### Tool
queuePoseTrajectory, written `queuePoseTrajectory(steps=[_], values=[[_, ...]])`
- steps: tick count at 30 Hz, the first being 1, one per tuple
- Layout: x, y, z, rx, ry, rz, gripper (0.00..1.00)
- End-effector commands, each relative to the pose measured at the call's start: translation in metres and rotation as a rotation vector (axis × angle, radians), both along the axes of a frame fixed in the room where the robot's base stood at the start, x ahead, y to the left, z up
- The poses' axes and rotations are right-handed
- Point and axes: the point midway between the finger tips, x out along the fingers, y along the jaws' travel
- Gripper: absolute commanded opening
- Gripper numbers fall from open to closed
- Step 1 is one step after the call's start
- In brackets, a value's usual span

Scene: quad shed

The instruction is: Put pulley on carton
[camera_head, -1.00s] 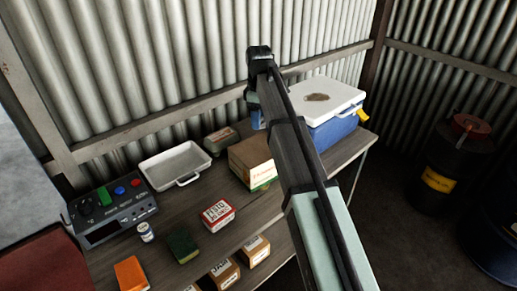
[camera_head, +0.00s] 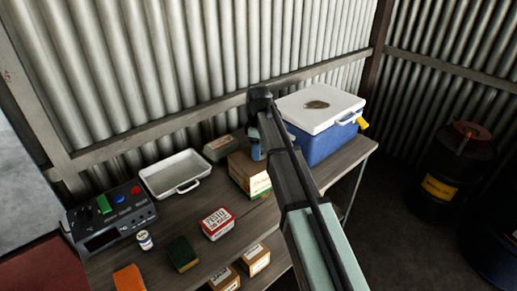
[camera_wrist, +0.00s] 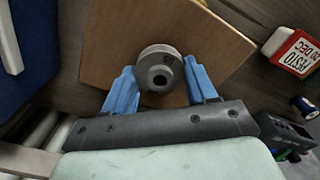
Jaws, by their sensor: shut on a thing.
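A grey round pulley (camera_wrist: 160,68) with a dark centre hole and a marking on its face shows in the wrist view, between the blue fingers of my gripper (camera_wrist: 158,72). My gripper is shut on it. Below the pulley is the plain brown top of the carton (camera_wrist: 105,45); I cannot tell whether the pulley touches it. In the head view the carton (camera_head: 248,178) stands on the bench, left of the cooler. My arm hides part of the carton there, and the pulley cannot be seen. Only a bit of blue finger shows near the carton's upper right.
A blue cooler (camera_head: 328,144) with a white lid stands right of the carton. A greenish tin (camera_head: 221,148), a white tray (camera_head: 160,184), a red and white box (camera_head: 217,224), a green box (camera_head: 182,254) and a control box (camera_head: 112,218) share the bench.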

Motion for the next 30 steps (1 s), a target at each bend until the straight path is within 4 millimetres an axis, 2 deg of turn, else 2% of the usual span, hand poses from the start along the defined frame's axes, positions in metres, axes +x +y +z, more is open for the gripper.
queuePoseTrajectory(steps=[11, 12, 19, 30], values=[[0.0001, 0.0000, -0.0033, 0.000, 0.000, 0.000, 0.21], [0.0002, 0.0001, -0.0032, 0.000, 0.000, 0.000, 0.60], [0.0001, 0.0001, -0.0029, 0.000, 0.000, 0.000, 0.82], [0.0004, 0.0001, 0.0032, 0.000, -0.001, 0.000, 0.82]])
